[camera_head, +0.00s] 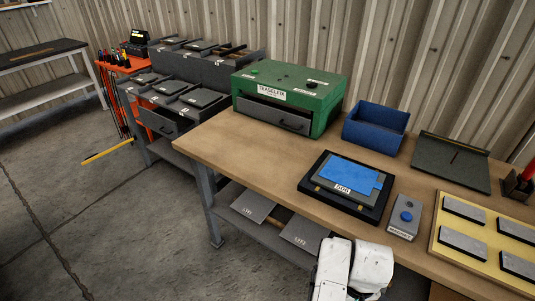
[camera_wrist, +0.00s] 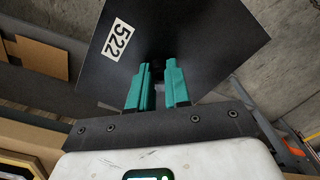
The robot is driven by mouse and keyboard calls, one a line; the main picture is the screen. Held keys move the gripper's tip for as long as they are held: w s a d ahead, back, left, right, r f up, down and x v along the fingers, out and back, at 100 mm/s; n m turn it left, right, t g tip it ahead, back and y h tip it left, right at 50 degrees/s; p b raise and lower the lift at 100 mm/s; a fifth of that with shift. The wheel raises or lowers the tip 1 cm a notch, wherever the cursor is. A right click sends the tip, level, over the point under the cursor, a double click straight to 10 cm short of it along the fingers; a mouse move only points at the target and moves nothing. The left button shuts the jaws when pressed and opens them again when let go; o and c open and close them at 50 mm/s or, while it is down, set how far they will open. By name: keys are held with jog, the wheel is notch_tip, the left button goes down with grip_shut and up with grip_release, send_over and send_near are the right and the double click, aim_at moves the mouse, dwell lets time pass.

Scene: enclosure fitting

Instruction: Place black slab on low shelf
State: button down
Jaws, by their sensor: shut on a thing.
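The black slab (camera_wrist: 185,38) with a white "522" label fills the upper middle of the wrist view. I cannot tell whether the slab touches the shelf.
The workbench top (camera_head: 255,152) overhangs the shelf, with a leg (camera_head: 209,211) at its left corner. On top are a green drawer box (camera_head: 315,97), a blue bin (camera_head: 374,131), a black framed panel (camera_head: 317,197) and a yellow board (camera_head: 477,258).

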jog(key=shift+w+d+r, duration=0.65)
jog(key=shift+w+d, duration=0.05)
jog(key=shift+w, duration=0.15)
jog(key=shift+s+a+f, duration=0.7)
jog(key=shift+s+a, duration=0.05)
jog(key=shift+s, duration=0.2)
